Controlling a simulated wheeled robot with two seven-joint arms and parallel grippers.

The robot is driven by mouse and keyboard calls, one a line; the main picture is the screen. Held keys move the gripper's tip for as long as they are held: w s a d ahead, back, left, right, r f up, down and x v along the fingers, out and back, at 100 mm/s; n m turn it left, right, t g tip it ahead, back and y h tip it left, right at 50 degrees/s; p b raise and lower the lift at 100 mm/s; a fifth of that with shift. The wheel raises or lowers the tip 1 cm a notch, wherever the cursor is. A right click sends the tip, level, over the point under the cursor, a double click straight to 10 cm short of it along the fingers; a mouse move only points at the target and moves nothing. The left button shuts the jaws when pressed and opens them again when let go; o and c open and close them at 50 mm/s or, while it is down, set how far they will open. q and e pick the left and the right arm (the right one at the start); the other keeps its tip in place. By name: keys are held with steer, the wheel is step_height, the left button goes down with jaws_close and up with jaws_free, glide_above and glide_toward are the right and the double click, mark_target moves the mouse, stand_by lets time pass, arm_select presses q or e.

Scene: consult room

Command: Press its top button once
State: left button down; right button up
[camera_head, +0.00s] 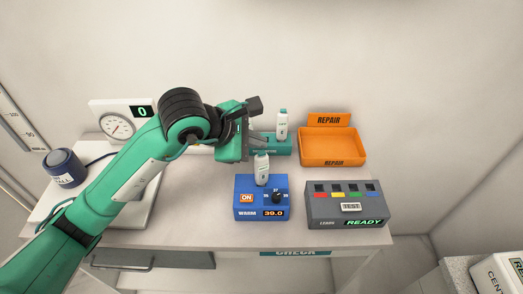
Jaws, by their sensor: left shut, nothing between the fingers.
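A white hand-held device (262,169) stands upright at the back of the blue warmer box (247,185). A second white device (282,125) stands upright in a teal stand (279,148) further back. I cannot make out a button on the top of either. The blue box has an orange ON button, a black dial and a display reading 39.0. My left gripper (262,137) is shut and empty, above and behind the nearer device and just left of the farther one. It partly hides the teal stand. My right gripper is not in view.
An orange REPAIR tray (334,161) stands at the back right, empty. A grey tester box (362,211) with coloured keys and a READY display stands at the front right. A dial scale (117,126) and a dark blue cylinder (64,168) are at the left. Bare tabletop lies left of the blue box.

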mark_target(257, 158)
arm_select(q)
steer(key=shift+r, duration=0.1)
step_height(257, 158, up, 5)
steer(key=shift+f+p, duration=0.1)
steer(key=shift+p, duration=0.85)
